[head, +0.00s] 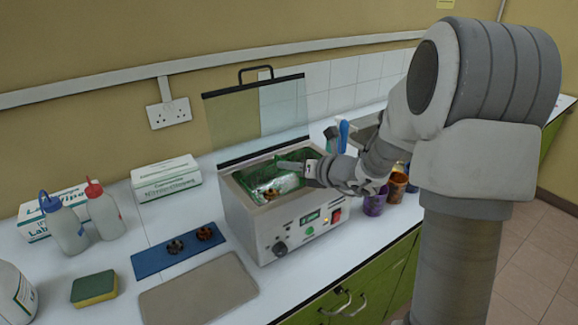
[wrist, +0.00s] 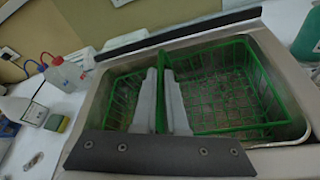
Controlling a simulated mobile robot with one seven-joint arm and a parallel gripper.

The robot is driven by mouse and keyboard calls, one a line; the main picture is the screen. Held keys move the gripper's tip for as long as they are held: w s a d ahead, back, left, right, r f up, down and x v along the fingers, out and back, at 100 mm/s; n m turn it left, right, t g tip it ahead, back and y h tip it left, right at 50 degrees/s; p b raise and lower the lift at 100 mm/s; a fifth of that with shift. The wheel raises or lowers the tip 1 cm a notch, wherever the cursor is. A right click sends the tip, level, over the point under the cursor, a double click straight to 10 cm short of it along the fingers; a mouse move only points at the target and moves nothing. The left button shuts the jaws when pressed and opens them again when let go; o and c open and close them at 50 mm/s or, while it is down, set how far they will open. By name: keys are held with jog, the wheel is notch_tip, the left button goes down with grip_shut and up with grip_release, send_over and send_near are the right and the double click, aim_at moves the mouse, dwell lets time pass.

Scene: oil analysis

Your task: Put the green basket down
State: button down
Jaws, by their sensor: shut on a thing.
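The green basket (wrist: 235,128) is a wire-mesh basket with a bar across its middle. It sits inside the metal tank of the white bench-top bath (head: 265,232), its rim near the tank's edge. Green parts of the basket (head: 257,170) also show in the head view, partly hidden by my gripper. My gripper (head: 297,167) reaches into the tank from the right. In the wrist view its two grey fingers (wrist: 160,84) are shut on the basket's middle bar. I cannot tell whether the basket touches the tank floor.
The bath's glass lid (head: 255,110) stands open behind. A blue mat (head: 178,252) with two small dark parts and a grey-brown mat (head: 198,292) lie to the left. Squeeze bottles (head: 104,212), a sponge (head: 94,288) and boxes (head: 166,178) stand further left. Purple and orange cups (head: 376,200) stand close right.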

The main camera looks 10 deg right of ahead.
jog(key=shift+f+b, duration=0.35)
jog(key=shift+f, duration=0.1)
jog(key=c, duration=1)
grip_release()
jog(key=shift+r+p, duration=0.2)
jog(key=shift+p, duration=0.1)
jog(key=v, duration=0.4)
jog(key=p+v, duration=0.1)
jog(key=v, duration=0.7)
jog(key=shift+r+p, duration=0.35)
jog(key=shift+r, duration=0.05)
